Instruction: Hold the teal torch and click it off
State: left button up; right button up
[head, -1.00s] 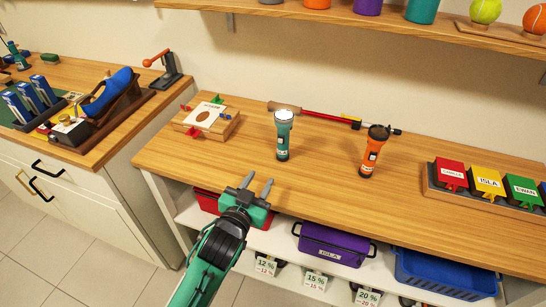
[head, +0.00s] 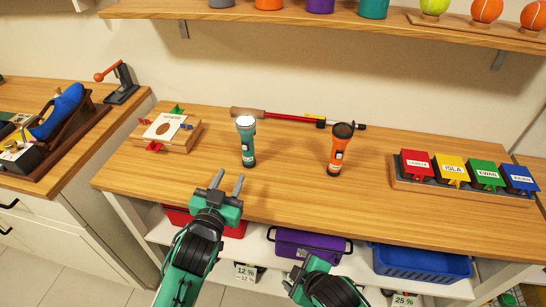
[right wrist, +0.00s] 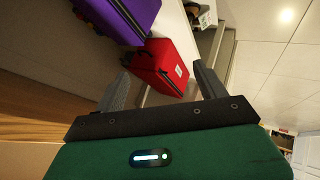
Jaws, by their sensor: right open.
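The teal torch (head: 247,148) stands upright on the wooden bench top with its lens facing up. Its lens glows bright white. My left gripper (head: 227,183) is open and empty, its fingers pointing toward the bench, just in front and to the left of the torch, not touching it. My right gripper (head: 300,276) is low at the bottom of the head view, in front of the shelf. In the right wrist view (right wrist: 163,78) its fingers are spread apart with nothing held between them. An orange torch (head: 337,152) with a dark lens stands to the right of the teal one.
Behind the torches lies a red-handled tool (head: 290,117). A wooden block with a card (head: 165,130) is at left; labelled coloured boxes (head: 453,170) are at right. Below are red (right wrist: 160,62), purple (head: 300,242) and blue bins (head: 420,261). Bench space around the torches is clear.

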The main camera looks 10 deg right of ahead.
aim_at(251, 132)
notch_tip(251, 132, up, 10)
jog(key=w+a+n+t+y, duration=0.1)
jog(key=a+n+t+y, duration=0.1)
jog(key=a, duration=0.1)
jog(key=w+r+m+t, duration=0.1)
jog(key=w+r, duration=0.1)
jog(key=w, duration=0.1)
jog(key=w+r+m+t, duration=0.1)
jog(key=w+r+m, duration=0.1)
jog(key=w+r+m+t, duration=0.1)
jog(key=w+r, duration=0.1)
jog(key=w, duration=0.1)
jog(key=shift+w+a+r+m+y, duration=0.25)
jog(key=shift+w+a+m+y, duration=0.05)
jog(key=shift+m+y, duration=0.1)
jog(key=w+r+m+t+y, duration=0.25)
jog(key=w+r+m, duration=0.25)
jog(key=w+r, duration=0.25)
jog(key=shift+t+h, duration=0.35)
jog(key=shift+h, duration=0.1)
jog(key=x, duration=1.3)
jog(key=shift+w+a+r, duration=0.15)
jog(key=shift+a+r, duration=0.05)
jog(key=shift+a, duration=0.2)
